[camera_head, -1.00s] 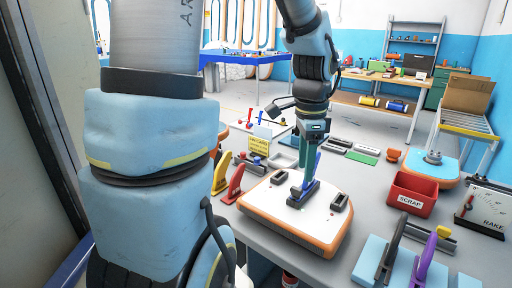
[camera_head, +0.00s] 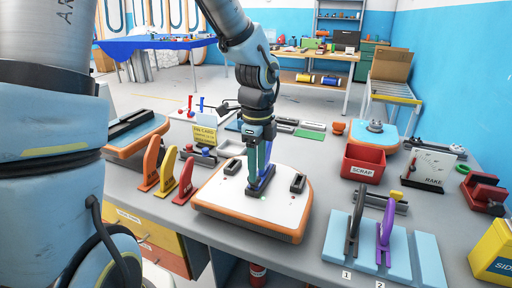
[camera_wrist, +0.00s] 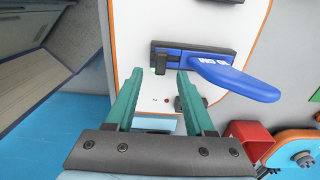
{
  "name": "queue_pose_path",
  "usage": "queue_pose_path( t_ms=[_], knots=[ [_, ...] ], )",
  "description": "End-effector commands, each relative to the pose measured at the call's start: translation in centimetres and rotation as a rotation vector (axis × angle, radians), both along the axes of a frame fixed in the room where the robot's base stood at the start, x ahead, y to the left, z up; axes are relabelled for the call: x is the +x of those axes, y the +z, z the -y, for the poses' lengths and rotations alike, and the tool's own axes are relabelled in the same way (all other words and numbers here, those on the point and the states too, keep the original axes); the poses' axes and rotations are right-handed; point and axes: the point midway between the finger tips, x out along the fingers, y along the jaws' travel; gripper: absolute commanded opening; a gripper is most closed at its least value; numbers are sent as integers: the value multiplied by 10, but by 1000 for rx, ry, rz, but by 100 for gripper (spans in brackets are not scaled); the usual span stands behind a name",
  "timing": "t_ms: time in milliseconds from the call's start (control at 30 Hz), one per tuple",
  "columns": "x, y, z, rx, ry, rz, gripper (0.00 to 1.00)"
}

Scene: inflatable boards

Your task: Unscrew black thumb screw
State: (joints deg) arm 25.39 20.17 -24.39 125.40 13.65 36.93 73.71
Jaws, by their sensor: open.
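A white board with an orange edge (camera_head: 215,200) lies on the bench. A long black fin box (camera_head: 262,187) with a blue fin (camera_head: 267,170) sits in its middle. My gripper (camera_head: 254,180) points down at this box; its teal fingers are open. A dark part (camera_wrist: 188,97) shows behind the right finger. I cannot clearly make out the black thumb screw.
Orange, yellow and red fins (camera_head: 167,172) stand left of the board. A red SCRAP bin (camera_head: 362,163) is at the right back. Pale blue blocks with a black and a purple fin (camera_head: 384,235) lie at the right front. Bench between board and bin is clear.

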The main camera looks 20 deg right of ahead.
Motion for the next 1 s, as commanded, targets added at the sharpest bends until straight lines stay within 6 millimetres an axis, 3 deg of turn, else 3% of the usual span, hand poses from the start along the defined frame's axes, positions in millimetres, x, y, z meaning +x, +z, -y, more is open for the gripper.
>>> queue_pose_path(
  t_ms=[200,533,1000],
  knots=[
    [0,-19,0,0,0,0,54],
    [0,-23,0,-1,2,1,54],
    [0,-22,0,-1,2,1,2]
  ],
)
